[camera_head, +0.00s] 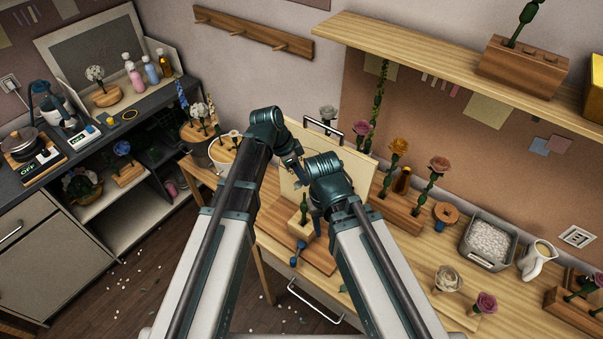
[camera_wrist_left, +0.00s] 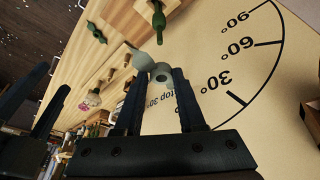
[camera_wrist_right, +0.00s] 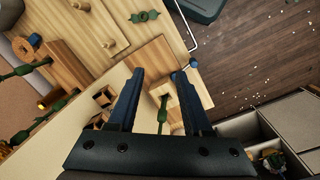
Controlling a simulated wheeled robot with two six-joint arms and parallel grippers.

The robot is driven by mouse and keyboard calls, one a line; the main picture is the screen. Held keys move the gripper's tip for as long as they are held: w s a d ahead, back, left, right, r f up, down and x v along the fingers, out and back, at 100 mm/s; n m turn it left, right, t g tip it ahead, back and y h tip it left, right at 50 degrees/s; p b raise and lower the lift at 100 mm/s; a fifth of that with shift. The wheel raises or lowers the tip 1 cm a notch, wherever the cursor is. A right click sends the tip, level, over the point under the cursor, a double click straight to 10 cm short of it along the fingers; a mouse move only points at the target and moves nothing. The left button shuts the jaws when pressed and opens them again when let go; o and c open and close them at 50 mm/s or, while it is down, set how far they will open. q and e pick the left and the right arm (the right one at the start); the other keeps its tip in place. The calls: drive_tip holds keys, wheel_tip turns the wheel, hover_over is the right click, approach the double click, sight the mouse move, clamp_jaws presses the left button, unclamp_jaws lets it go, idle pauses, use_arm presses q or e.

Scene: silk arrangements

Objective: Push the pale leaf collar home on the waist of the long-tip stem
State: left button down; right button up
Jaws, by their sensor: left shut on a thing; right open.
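The pale leaf collar (camera_wrist_left: 160,74), grey-green with a small dark hole, is between the fingertips of my left gripper (camera_wrist_left: 153,78), which is shut on it. In the head view my left gripper (camera_head: 296,178) is mostly hidden by my arms, and I cannot make out the collar. A dark green stem (camera_head: 304,207) stands in a pale wooden block (camera_head: 300,226). In the left wrist view the stem (camera_wrist_left: 158,20) is beyond the collar and apart from it in the picture. My right gripper (camera_wrist_right: 158,75) is open, with the stem (camera_wrist_right: 163,110) showing between its fingers.
A pale board with an angle scale (camera_wrist_left: 245,85) stands behind the block. A blue-knobbed part (camera_head: 297,249) is in front of it. Flowers in a wooden rack (camera_head: 398,213), a gravel tray (camera_head: 487,243) and a white jug (camera_head: 537,258) stand to the right.

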use_arm(q)
drive_tip(key=shift+s+f+b, duration=0.15)
drive_tip(key=shift+f+b, duration=2.05)
drive_tip(key=shift+f, duration=0.2)
drive_tip(key=c, duration=1.2)
unclamp_jaws()
drive_tip(key=shift+r, duration=0.2)
clamp_jaws()
